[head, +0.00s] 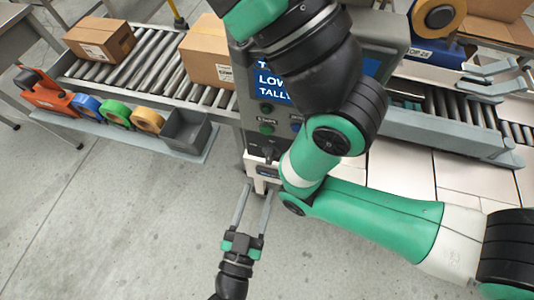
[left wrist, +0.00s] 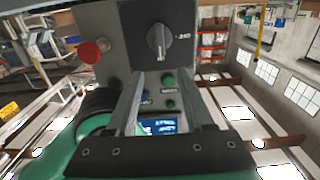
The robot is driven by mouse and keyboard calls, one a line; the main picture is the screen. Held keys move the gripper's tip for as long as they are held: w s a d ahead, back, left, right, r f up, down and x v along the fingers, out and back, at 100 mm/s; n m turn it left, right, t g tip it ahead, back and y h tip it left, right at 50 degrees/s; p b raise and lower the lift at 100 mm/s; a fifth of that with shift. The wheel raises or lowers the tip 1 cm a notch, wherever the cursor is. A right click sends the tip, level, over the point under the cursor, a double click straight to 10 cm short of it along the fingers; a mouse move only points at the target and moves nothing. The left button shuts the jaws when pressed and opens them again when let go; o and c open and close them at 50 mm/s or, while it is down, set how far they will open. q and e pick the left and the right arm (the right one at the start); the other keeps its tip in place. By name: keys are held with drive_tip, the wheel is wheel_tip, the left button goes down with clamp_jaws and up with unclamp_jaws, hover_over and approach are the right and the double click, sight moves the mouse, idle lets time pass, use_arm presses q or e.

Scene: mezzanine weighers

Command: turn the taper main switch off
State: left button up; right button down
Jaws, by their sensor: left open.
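The taper main switch appears to be the black rotary knob (left wrist: 160,42) on a grey control box in the left wrist view. Its grip ridge runs up and down the picture; the label beside it is too small to read surely. The knob also shows small and dark in the head view (head: 268,153), below the screen. My left gripper (head: 258,188) is open and empty, its fingers pointing toward the box, just short of the knob. In the left wrist view the fingers (left wrist: 160,76) are spread below the knob, apart from it. My right gripper is out of view.
A red mushroom button (left wrist: 91,51) sits beside the knob; green buttons (left wrist: 168,80) are close to the fingers. A screen (head: 272,82) is above, partly hidden by my right arm. A roller conveyor (head: 150,62) carries cartons (head: 101,41); tape rolls (head: 116,113) and a grey bin (head: 186,130) stand left.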

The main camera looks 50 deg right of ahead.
sight(268, 157)
use_arm(q)
drive_tip(key=b+x, duration=0.1)
drive_tip(key=x, duration=0.9)
drive_tip(key=shift+r, duration=0.1)
drive_tip(key=shift+c, duration=0.3)
clamp_jaws()
